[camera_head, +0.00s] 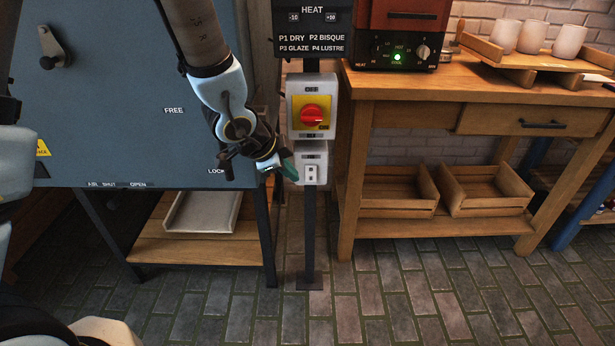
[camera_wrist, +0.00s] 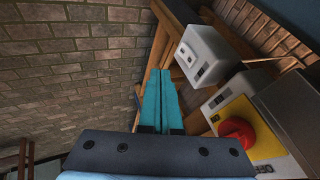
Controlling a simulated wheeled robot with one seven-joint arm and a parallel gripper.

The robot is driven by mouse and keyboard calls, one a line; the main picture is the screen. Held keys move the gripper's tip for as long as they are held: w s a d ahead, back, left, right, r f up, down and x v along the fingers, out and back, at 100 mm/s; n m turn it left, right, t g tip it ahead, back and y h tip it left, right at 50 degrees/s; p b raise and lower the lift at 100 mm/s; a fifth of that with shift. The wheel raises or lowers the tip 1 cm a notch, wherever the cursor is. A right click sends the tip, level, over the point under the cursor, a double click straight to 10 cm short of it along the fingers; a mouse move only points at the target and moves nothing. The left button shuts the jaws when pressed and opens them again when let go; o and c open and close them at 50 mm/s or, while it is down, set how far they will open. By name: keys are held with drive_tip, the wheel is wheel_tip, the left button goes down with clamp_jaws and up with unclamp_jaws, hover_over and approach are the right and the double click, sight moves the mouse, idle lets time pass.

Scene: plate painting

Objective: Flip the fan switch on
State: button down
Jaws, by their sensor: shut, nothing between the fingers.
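A small white box (camera_head: 311,150) with a switch (camera_head: 311,173) on its front sits on a dark post, below a larger red-and-yellow rotary switch box. Its label is too small to read. The small box also shows in the wrist view (camera_wrist: 207,45), upper right of the fingers. My gripper (camera_head: 290,168) has teal fingers, shut with nothing between them. In the head view the fingertips overlap the box's left edge, left of the switch. In the wrist view the fingers (camera_wrist: 160,75) point past the box's side with a gap; contact cannot be told.
The red rotary knob (camera_head: 312,117) is just above; it also shows in the wrist view (camera_wrist: 237,131), right of the fingers. A blue-grey cabinet (camera_head: 120,110) stands left. A wooden workbench (camera_head: 400,86) with a lit controller (camera_head: 395,50) stands right. The brick floor in front is clear.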

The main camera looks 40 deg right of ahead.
sight(307, 179)
drive_tip(key=x, duration=0.3)
drive_tip(key=w+x, duration=0.1)
drive_tip(key=x, duration=0.3)
drive_tip(key=w+d+r+x, duration=0.1)
drive_tip(key=x, duration=0.3)
drive_tip(key=shift+d+f+p, duration=0.1)
drive_tip(key=shift+f+p, duration=0.1)
drive_tip(key=shift+p, duration=0.15)
drive_tip(key=shift+w+d+f, duration=0.2)
drive_tip(key=shift+w+d, duration=0.25)
